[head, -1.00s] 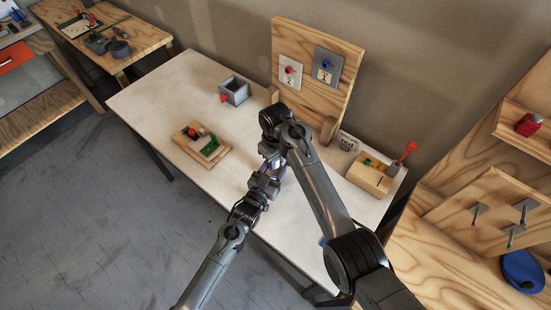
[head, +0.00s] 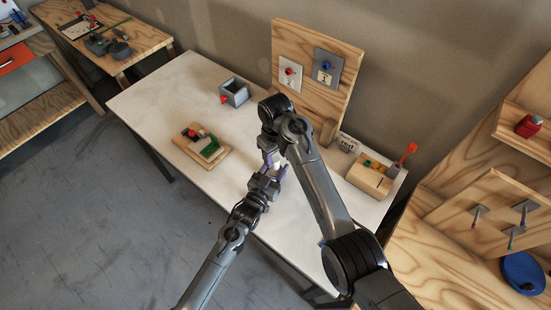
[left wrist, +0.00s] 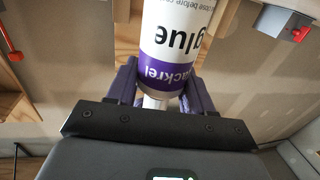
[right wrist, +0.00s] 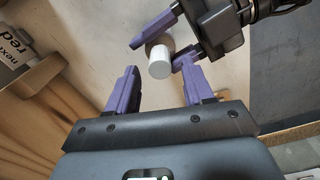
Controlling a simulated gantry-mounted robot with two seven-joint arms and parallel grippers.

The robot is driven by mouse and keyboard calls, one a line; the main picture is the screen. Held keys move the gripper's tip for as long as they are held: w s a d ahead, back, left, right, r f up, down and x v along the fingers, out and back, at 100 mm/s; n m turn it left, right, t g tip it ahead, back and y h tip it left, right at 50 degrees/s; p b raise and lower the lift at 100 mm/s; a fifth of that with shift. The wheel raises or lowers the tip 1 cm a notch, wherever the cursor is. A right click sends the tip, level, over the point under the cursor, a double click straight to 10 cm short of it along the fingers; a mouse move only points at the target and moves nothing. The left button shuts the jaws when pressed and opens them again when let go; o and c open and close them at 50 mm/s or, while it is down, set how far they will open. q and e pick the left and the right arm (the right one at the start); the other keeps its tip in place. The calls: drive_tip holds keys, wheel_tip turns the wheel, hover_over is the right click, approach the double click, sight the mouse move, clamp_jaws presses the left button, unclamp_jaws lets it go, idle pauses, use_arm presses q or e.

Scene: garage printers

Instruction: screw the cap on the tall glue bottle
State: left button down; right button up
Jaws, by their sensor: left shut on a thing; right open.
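My left gripper (left wrist: 162,85) is shut on the tall glue bottle (left wrist: 175,45), which is white with a purple band; its lettering is upside down in the left wrist view. A narrower white part (left wrist: 152,102) shows at the bottle's end between the fingers. In the right wrist view a round white end (right wrist: 160,62) sits between the left gripper's purple fingers. I cannot tell whether it is the cap. My right gripper (right wrist: 155,85) is open, with its fingers a little apart from that white end and nothing between them. In the head view, my right arm partly hides it.
On the white table (head: 150,90) are a grey open box (head: 235,92), a wooden tray (head: 200,150), an upright wooden board (head: 305,60), a card sign (head: 347,143) and a wooden block with an orange-handled tool (head: 370,177). The table's left side has free room.

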drive_tip(key=shift+r, duration=0.5)
drive_tip(key=shift+c, duration=0.2)
